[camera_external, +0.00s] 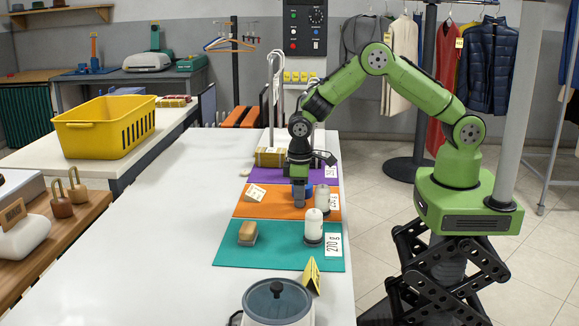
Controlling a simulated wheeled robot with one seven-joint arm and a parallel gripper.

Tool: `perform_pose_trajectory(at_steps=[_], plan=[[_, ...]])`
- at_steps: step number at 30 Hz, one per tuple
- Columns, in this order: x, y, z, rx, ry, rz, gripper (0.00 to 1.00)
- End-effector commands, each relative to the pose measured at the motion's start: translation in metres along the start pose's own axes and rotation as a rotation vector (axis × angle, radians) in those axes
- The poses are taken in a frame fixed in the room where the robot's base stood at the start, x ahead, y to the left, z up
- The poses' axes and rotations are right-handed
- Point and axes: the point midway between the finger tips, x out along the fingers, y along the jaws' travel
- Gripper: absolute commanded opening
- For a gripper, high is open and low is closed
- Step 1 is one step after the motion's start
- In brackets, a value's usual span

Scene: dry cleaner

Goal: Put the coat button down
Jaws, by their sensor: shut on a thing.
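My gripper (298,198) points straight down, low over the orange mat (268,211). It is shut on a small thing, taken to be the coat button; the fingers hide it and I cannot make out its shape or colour. A blue object (309,191) shows just right of the fingers, partly hidden. A white bottle-like object (321,198) stands close at the right.
A pot-like appliance (276,301) stands at the front. The white table (170,235) is clear on the left.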

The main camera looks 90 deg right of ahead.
Motion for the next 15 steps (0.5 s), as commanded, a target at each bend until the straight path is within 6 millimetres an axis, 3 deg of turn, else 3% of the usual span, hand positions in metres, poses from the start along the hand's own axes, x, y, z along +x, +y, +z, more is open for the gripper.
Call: perform_pose_trajectory(at_steps=[2,3,5,15], plan=[[0.0036,0.0000,0.0001,0.000,0.000,0.000,0.00],[0.0042,0.0001,0.0001,0.000,0.000,0.000,0.29],[0.0033,0.0001,0.0001,0.000,0.000,0.000,0.38],[-0.0032,0.0001,0.0000,0.000,0.000,0.000,0.38]])
